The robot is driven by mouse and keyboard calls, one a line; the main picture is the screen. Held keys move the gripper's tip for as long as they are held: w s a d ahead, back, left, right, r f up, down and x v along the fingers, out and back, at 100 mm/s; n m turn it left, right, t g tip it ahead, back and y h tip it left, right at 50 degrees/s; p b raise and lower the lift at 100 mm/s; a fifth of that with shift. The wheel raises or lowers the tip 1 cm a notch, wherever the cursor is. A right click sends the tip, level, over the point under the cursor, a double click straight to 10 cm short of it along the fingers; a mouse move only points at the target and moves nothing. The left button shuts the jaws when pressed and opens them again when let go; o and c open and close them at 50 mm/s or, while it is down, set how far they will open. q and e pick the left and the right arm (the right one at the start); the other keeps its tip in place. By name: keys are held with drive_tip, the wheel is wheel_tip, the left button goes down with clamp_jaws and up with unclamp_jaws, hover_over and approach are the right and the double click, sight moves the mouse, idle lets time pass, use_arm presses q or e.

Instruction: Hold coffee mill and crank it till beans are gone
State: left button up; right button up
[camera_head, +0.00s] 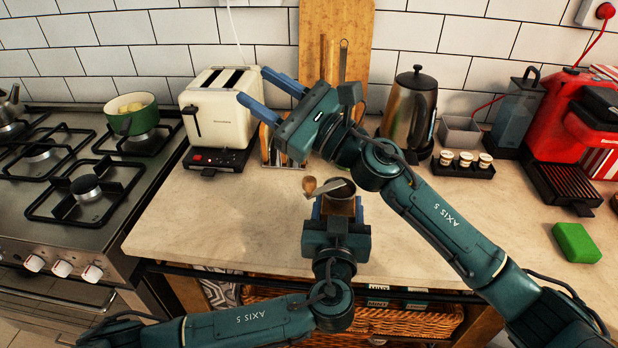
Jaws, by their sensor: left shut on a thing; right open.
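The coffee mill (341,206) stands upright near the front of the counter, with a dark open top whose contents I cannot make out. Its crank (322,189) points left from the top and ends in a wooden knob (309,184). My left gripper (338,208) reaches in from the front and is shut on the mill's body, hiding its lower part. My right gripper (263,90) is open and empty, up and to the left of the mill, pointing left toward the toaster. It is apart from the crank.
A toaster (215,105) stands behind left, beside the stove (80,190) with a green pot (130,115). A utensil holder (275,150) and a kettle (408,105) are behind. A red coffee machine (565,115) and a green sponge (576,242) are at right. The counter left of the mill is clear.

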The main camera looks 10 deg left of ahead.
sight(308, 178)
drive_tip(key=s+d+f+n+g+h, duration=0.1)
drive_tip(key=d+f+n+g+h, duration=0.1)
drive_tip(key=d+f+g+h, duration=0.5)
drive_tip(key=d+f+n+g+h, duration=0.1)
drive_tip(key=d+g, duration=0.4)
drive_tip(key=d, duration=0.5)
drive_tip(key=x, duration=1.1)
drive_tip(key=shift+s+a+r, duration=0.1)
drive_tip(key=shift+s+a, duration=0.25)
drive_tip(key=shift+s, duration=0.1)
drive_tip(key=shift+c, duration=0.5)
clamp_jaws()
